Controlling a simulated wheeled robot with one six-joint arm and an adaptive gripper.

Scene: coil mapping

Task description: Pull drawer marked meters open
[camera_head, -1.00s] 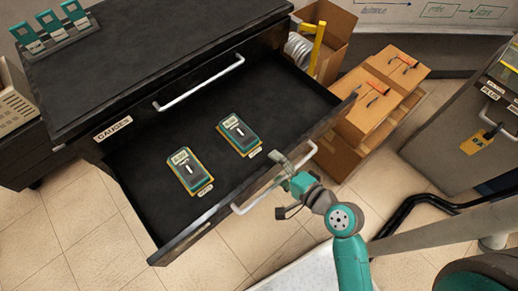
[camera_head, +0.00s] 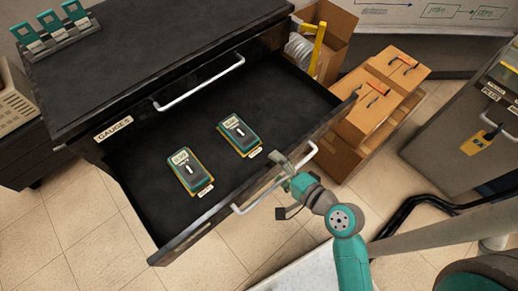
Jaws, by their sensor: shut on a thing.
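The lower drawer (camera_head: 252,80) of the dark cabinet stands pulled out, with its inside showing. Two teal and yellow meters (camera_head: 190,171) and (camera_head: 239,136) lie in it, each with a small tag. My gripper (camera_head: 281,166) is at the drawer's front, shut on the white bar handle (camera_head: 243,210) near its middle. The drawer's front face is turned away, so any label on it is hidden. The closed drawer above has a white handle (camera_head: 199,83) and a label reading GAUGES (camera_head: 114,129).
A teal rack (camera_head: 60,28) stands on the cabinet top. Cardboard boxes (camera_head: 380,95) stand right of the drawer. A grey cabinet with a yellow tag (camera_head: 481,142) is at the far right. Tiled floor (camera_head: 95,220) is clear at lower left.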

